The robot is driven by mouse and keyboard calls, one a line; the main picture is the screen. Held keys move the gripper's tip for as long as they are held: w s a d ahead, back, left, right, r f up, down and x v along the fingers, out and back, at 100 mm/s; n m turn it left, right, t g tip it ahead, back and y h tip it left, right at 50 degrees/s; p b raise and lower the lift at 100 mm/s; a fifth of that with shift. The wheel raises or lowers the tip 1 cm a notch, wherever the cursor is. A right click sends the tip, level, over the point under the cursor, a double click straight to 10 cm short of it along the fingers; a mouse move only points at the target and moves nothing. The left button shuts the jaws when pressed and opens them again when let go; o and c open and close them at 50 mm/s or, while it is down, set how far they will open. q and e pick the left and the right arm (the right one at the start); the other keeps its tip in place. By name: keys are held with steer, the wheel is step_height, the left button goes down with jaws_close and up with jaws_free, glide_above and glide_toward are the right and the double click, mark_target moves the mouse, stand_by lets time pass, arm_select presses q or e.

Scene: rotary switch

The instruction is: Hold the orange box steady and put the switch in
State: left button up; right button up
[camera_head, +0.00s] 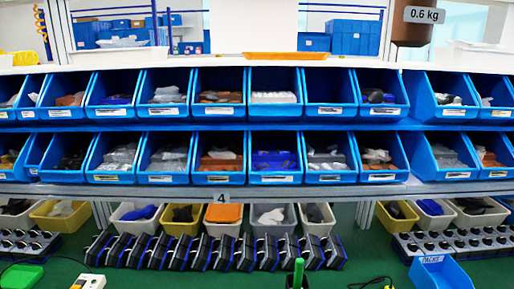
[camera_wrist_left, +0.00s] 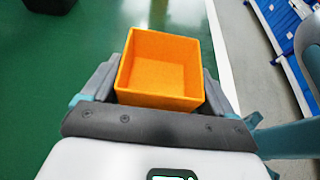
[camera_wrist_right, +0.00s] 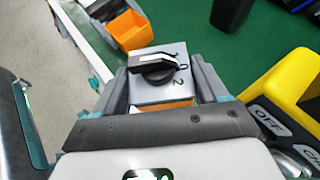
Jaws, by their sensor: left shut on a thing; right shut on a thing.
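The orange box (camera_wrist_left: 162,65) is open-topped and empty in the left wrist view. My left gripper (camera_wrist_left: 160,82) is shut on it, one finger on each side. The switch (camera_wrist_right: 160,78) has a light grey square plate with numbers and a black knob. My right gripper (camera_wrist_right: 165,85) is shut on the switch in the right wrist view, with a strip of orange at its near edge. The orange box also shows in that view (camera_wrist_right: 131,30), held in my left gripper, apart from the switch and beyond it to the upper left. Neither gripper shows in the head view.
A yellow control box (camera_wrist_right: 285,85) with an OFF button is close on the right of the right wrist view. In the head view, racks of blue bins (camera_head: 275,160) stand behind a green bench (camera_head: 190,272) with a row of dark modules (camera_head: 215,252). A green handle (camera_head: 298,272) stands upright at front.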

steer(key=w+a+r+n+g+y, duration=0.1)
steer(key=w+a+n+g, duration=0.1)
steer(key=a, duration=0.7)
steer(key=w+a+r+n+g+y, duration=0.1)
steer(key=w+a+n+g, duration=0.2)
steer(key=a, duration=0.6)
steer(key=shift+r+n+g, duration=0.2)
steer(key=shift+n+g, duration=0.9)
steer(key=shift+f, duration=0.1)
steer(key=shift+f, duration=1.05)
steer(key=shift+f, duration=0.35)
steer(key=shift+f, duration=2.15)
steer(key=o, duration=1.1)
